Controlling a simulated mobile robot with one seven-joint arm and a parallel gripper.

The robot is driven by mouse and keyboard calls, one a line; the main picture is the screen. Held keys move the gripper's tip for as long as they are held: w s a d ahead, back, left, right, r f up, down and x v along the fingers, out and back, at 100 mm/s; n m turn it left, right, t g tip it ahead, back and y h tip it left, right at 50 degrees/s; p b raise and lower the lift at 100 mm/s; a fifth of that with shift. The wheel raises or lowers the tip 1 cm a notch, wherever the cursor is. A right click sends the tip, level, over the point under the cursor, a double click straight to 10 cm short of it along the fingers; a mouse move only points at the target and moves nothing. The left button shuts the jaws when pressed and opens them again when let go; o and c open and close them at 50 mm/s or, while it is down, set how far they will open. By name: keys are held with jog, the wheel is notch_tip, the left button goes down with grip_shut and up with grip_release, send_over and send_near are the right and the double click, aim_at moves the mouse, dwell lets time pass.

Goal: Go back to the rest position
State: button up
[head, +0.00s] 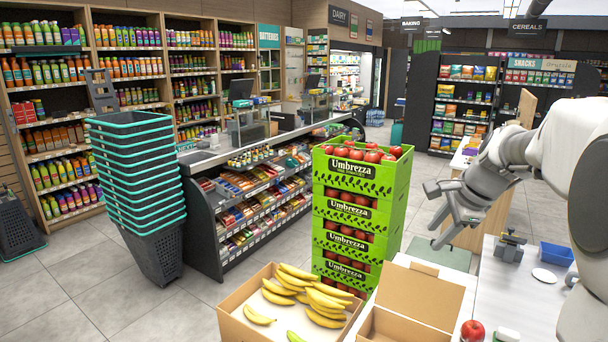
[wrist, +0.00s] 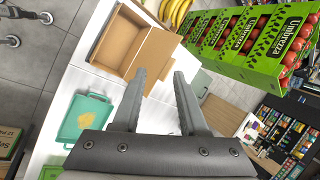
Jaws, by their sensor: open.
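My gripper (head: 436,216) is open and empty in the head view, raised above the white counter (head: 525,290) and to the right of the stacked green tomato crates (head: 355,208). In the wrist view both fingers of my gripper (wrist: 160,75) stand apart with nothing between them. An open, empty-looking cardboard box (head: 418,290) is on the counter below; it also shows in the wrist view (wrist: 158,52). My arm comes in from the right of the head view.
A box of bananas (head: 242,328) stands left of the cardboard box. A tomato (head: 472,330), a blue bin (head: 556,254) and a small grey device (head: 510,247) are on the counter. A teal tray (wrist: 72,128) shows in the wrist view. Open floor (head: 75,285) lies at left.

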jog(key=s+a+r+n, duration=0.2)
jog(key=s+a+n, duration=0.4)
jog(key=s+a, duration=0.25)
jog(key=s+a+f+n, duration=0.2)
jog(key=s+n, duration=0.4)
jog(key=s, duration=0.3)
jog(key=s+a+f+n+h, duration=0.1)
jog(key=s+a+f+n, duration=0.1)
jog(key=s+n, duration=0.4)
jog(key=s+a, duration=0.1)
jog(key=s, duration=0.2)
jog(key=shift+a+f+n, duration=0.25)
jog(key=shift+a+n, duration=0.05)
